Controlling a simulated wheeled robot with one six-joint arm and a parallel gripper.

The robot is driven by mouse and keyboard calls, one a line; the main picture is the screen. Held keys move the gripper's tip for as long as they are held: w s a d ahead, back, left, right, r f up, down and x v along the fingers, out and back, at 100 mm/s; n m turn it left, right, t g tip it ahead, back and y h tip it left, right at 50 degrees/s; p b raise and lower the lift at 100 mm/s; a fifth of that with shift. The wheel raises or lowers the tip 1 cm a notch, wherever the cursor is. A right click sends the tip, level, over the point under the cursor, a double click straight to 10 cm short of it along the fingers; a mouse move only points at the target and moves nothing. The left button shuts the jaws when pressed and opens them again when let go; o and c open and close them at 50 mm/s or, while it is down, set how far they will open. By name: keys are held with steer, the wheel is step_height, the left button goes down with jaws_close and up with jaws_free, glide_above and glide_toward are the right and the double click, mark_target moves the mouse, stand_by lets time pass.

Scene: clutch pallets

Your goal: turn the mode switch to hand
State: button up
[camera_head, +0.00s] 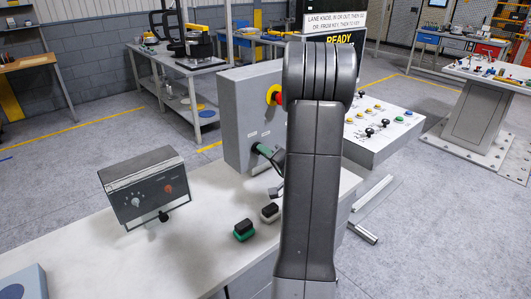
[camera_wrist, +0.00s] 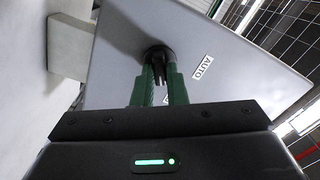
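The grey control box (camera_head: 238,118) stands on the bench in the head view, with small labels and a red-and-yellow button on its face. In the wrist view its panel (camera_wrist: 112,65) fills the middle, with a black mode switch knob (camera_wrist: 158,53). An AUTO label (camera_wrist: 203,69) lies to the right of the knob. Another label is mostly hidden behind the right finger. My gripper (camera_wrist: 159,76) has its green fingers close on either side of the knob's handle, appearing shut on it. In the head view my gripper (camera_head: 264,151) is at the box's face, partly hidden by my arm.
A small grey box with knobs (camera_head: 150,188) stands left on the bench. A green-based black block (camera_head: 244,230) and a pale-based one (camera_head: 270,212) lie nearer. A sloped panel with several buttons (camera_head: 375,150) is behind my arm at right.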

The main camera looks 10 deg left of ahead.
steer(key=o, duration=0.4)
steer(key=shift+d, duration=0.1)
steer(key=b+v, duration=0.2)
steer(key=v, duration=1.1)
steer(key=shift+s+d, duration=0.2)
steer(key=shift+s, duration=0.05)
steer(key=p+x, duration=0.2)
steer(key=x, duration=1.1)
steer(key=shift+w+a, duration=0.25)
steer(key=shift+a, duration=0.05)
